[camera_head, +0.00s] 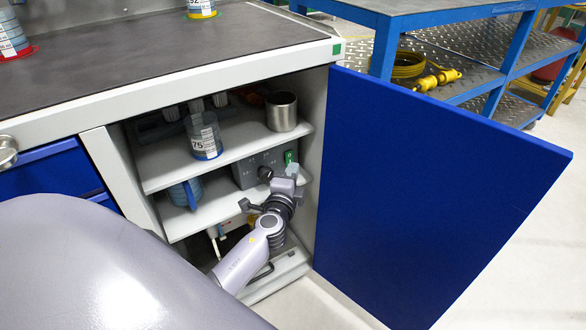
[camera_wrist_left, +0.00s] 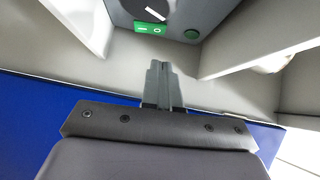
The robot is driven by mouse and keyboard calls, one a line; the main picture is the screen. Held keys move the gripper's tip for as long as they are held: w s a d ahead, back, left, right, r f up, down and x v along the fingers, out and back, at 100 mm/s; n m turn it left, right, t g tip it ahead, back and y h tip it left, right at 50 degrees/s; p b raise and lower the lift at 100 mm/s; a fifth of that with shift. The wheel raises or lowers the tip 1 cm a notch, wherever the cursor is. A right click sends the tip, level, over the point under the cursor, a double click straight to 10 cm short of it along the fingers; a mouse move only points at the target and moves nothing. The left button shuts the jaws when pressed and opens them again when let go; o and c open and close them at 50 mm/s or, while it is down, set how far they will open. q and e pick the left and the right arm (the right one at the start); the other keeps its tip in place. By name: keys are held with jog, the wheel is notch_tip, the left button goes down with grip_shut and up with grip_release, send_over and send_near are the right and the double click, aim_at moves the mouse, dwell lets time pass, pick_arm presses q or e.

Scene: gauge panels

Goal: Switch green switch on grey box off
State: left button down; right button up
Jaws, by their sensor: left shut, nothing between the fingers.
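The grey box (camera_head: 246,174) stands on the middle shelf inside the open cabinet, partly hidden behind my left wrist. Its green switch (camera_head: 290,157) shows at the box's right end. In the left wrist view the grey box (camera_wrist_left: 178,12) is at the top, with the green switch (camera_wrist_left: 150,28) on it, marked with a bar and a circle. My left gripper (camera_head: 292,171) is just in front of the switch. In the wrist view its fingers (camera_wrist_left: 161,66) are shut together and empty, with a visible gap in the picture between tips and switch. My right gripper is not in view.
A metal cup (camera_head: 281,112) and a labelled bottle (camera_head: 204,137) stand on the upper shelf. The blue door (camera_head: 440,190) stands open at the right. The cabinet side wall (camera_head: 316,140) is close to my gripper. A round green part (camera_wrist_left: 192,34) sits beside the switch.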

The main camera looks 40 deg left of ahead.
pick_arm(q)
jog(key=v, duration=0.8)
jog(key=shift+s+r, duration=0.2)
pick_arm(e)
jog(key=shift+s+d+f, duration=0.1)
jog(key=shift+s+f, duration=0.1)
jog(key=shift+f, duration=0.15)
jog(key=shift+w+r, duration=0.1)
